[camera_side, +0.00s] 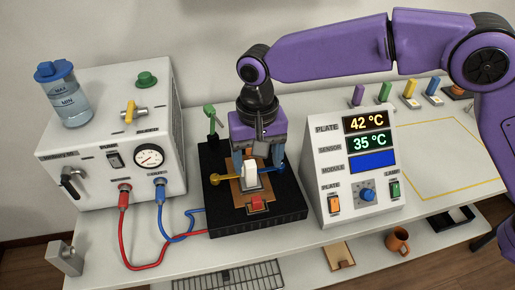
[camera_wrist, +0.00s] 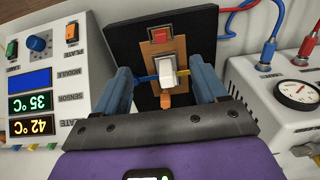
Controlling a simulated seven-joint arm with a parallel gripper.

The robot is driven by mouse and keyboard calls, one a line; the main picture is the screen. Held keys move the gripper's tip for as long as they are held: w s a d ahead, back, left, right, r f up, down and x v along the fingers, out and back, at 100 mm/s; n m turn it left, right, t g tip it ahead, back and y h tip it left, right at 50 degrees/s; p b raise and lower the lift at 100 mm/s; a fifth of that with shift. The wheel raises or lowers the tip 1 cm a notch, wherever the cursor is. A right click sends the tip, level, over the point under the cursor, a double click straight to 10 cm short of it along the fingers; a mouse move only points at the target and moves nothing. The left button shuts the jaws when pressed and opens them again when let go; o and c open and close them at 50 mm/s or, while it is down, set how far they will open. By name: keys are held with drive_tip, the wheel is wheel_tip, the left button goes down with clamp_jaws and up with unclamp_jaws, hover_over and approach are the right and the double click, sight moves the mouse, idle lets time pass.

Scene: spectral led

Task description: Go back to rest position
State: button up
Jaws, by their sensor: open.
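My gripper (camera_side: 262,165) is over the black plate (camera_side: 283,222), pointing down. In the wrist view, its two blue-grey fingers (camera_wrist: 170,88) stand apart on either side of a white block (camera_wrist: 167,66). The white block also shows in the side view (camera_side: 250,175), upright on a copper-coloured base (camera_side: 262,206). I cannot tell whether the fingers touch anything. A blue lever and a yellow lever reach toward the block from its two sides. The back of the block's seat is partly hidden by my gripper in the side view.
A white control box (camera_side: 355,190) reading 42 °C and 35 °C stands close on the right. A pump unit (camera_side: 110,130) with a water bottle (camera_side: 63,95) stands on the left. Red and blue hoses run along the table. A yellow-outlined area (camera_side: 455,150) at right is clear.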

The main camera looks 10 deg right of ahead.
wheel_tip(320, 180, up, 2)
drive_tip(key=shift+r, duration=0.1)
idle(0.5)
drive_tip(key=s+d+r+n, duration=0.25)
drive_tip(key=s+d, duration=0.25)
drive_tip(key=d, duration=0.4)
drive_tip(key=s+d+r+n, duration=0.2)
drive_tip(key=s+d+n, duration=0.25)
drive_tip(key=d, duration=0.55)
drive_tip(key=s+d+f+n, duration=0.1)
drive_tip(key=s+d+n, duration=0.1)
drive_tip(key=s+d, duration=0.5)
drive_tip(key=s+d+f+n, duration=0.2)
drive_tip(key=s+d, duration=0.6)
drive_tip(key=d, duration=0.4)
drive_tip(key=shift+d+n, duration=0.35)
drive_tip(key=shift+n, duration=0.45)
